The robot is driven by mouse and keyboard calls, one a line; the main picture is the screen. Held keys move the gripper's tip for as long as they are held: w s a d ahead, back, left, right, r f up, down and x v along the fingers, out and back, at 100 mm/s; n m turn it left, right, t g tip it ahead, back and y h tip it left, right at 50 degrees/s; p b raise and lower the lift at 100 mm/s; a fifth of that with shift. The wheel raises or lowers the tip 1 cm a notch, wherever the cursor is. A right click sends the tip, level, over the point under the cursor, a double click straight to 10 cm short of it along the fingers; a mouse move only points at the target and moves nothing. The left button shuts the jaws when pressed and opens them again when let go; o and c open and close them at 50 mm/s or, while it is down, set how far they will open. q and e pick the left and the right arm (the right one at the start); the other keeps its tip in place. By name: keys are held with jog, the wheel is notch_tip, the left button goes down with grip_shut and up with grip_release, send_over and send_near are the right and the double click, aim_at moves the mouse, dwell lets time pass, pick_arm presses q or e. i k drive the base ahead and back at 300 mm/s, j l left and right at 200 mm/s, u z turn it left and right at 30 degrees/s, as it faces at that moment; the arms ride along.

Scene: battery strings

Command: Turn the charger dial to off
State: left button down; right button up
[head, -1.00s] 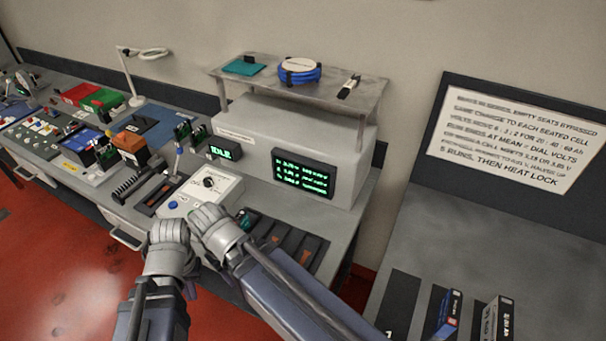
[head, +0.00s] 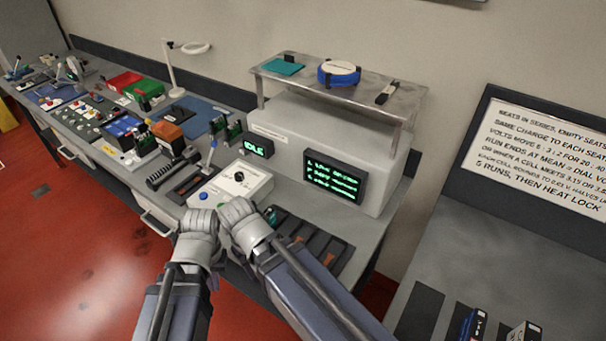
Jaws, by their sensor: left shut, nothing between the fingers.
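The charger dial (head: 239,177) is a small dark knob on the sloped top of a white control box (head: 258,187) on the bench. Its pointer setting is too small to read. My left gripper (head: 200,217) is shut and empty just in front of the box, near the blue button and short of the dial. My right gripper (head: 239,211) is beside it at the box's front edge, covering part of it; its fingers are hard to make out.
A larger green-text screen (head: 334,177) stands right of the box, under a metal shelf (head: 408,104) holding a blue roll (head: 338,74). Dark slots (head: 318,247) lie to the right of my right gripper. A lever (head: 212,150) and battery parts crowd the left.

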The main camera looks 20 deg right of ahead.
aim_at(239, 176)
jog(key=k, duration=0.65)
jog(key=z, duration=1.05)
jog(key=j+z, duration=0.1)
jog(key=z, duration=0.2)
jog(key=i+j+z, duration=0.1)
jog(key=z, duration=0.2)
jog(key=i+j, duration=0.1)
jog(key=j, duration=0.4)
jog(key=i+j, duration=0.1)
jog(key=j, duration=0.4)
jog(key=i+j, duration=0.1)
jog(key=j, duration=0.4)
